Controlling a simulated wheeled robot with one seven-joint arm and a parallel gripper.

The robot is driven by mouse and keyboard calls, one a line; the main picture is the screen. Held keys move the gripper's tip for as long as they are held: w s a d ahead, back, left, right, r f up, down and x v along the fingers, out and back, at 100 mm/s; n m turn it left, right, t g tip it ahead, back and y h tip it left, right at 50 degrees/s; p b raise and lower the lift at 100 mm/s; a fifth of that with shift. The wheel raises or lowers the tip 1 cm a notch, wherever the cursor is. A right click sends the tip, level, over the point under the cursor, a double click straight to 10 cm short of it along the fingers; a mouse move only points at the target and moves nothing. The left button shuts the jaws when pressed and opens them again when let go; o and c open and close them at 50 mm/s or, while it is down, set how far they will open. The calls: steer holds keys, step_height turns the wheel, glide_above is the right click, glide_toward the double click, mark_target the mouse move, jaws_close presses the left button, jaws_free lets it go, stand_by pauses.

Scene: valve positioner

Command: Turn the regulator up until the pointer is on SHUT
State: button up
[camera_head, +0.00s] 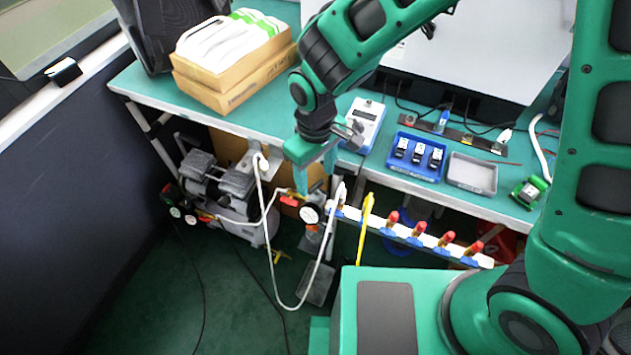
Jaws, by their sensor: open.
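My gripper (315,182) hangs fingers-down in front of the bench edge, its two teal fingers spread apart. A round white dial (310,214) with a red and dark body sits just below the fingertips. It is joined to a white hose and appears to be part of the regulator. A dark piece (318,187) shows between and just under the fingers; I cannot tell whether they touch it. The dial's pointer and any SHUT mark are too small to read.
A compressor (225,187) with small gauges stands under the bench at the left. A white hose (270,265) loops down below the dial. A white rail (415,236) with several red-tipped fittings and a yellow tool (363,225) lies to the right. A blue tray (416,171) is on the bench.

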mark_target(316, 184)
steer(key=shift+f, duration=2.05)
steer(key=c, duration=1)
steer(key=shift+c, duration=0.2)
